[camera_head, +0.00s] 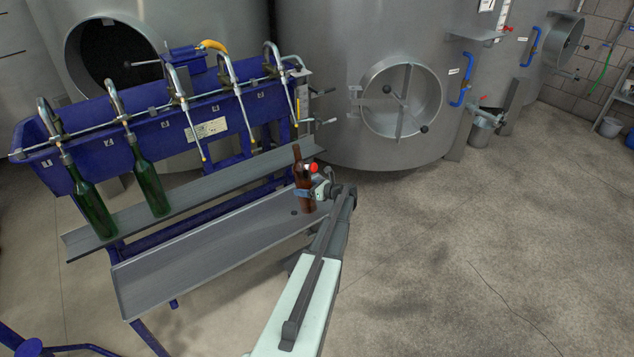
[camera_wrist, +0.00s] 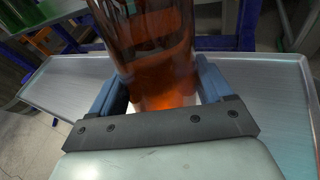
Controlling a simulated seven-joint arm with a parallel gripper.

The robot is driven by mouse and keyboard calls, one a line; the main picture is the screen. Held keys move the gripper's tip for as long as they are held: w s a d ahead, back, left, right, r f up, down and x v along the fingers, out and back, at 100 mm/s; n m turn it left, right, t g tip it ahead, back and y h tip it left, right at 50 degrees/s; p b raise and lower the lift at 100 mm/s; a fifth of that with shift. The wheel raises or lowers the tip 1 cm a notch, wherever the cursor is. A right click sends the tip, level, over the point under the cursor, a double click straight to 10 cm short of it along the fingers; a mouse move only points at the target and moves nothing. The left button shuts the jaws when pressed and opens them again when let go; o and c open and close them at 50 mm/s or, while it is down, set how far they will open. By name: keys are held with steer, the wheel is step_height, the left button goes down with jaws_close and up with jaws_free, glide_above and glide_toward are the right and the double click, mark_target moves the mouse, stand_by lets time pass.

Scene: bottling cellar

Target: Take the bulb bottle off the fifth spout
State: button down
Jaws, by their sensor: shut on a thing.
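The brown bulb bottle (camera_head: 298,174) is upright, near the right end of the filling rack. My gripper (camera_head: 306,192) is shut on its body. In the wrist view the amber glass of the bottle (camera_wrist: 158,55) stands between both blue fingers of my gripper (camera_wrist: 160,92). The fifth spout (camera_head: 285,85) hangs at the right of the blue trough. Its tip shows just above the bottle's mouth, apart from it in the picture. The bottle's base shows against the lower grey tray (camera_head: 200,248); whether it touches cannot be told.
Two green bottles (camera_head: 92,205) (camera_head: 150,185) hang at the first and second spouts, at the left. The third and fourth spouts are empty. The upper grey shelf (camera_head: 200,192) runs behind the lower tray. Steel tanks (camera_head: 365,35) stand behind. Floor (camera_head: 480,240) at the right is clear.

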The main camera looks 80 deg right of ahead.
mark_target(297, 182)
steer(key=w+a+f+t, duration=0.1)
steer(key=w+a+f, duration=0.1)
steer(key=w+a, duration=0.35)
steer(key=d+r+m+h, duration=0.2)
steer(key=h, duration=0.1)
steer(key=s+d+r+m+g+h, duration=0.1)
steer(key=d+r+m+h, duration=0.1)
steer(key=d+r+h, duration=0.1)
steer(key=shift+s+g, duration=0.15)
steer(key=shift+g, duration=0.15)
steer(key=shift+s+d+f+m+h, duration=0.1)
steer(key=shift+s+d+m+h, duration=0.25)
steer(key=shift+h, duration=0.45)
steer(key=shift+f, duration=0.25)
steer(key=shift+w+f, duration=0.1)
steer(key=shift+f, duration=1.35)
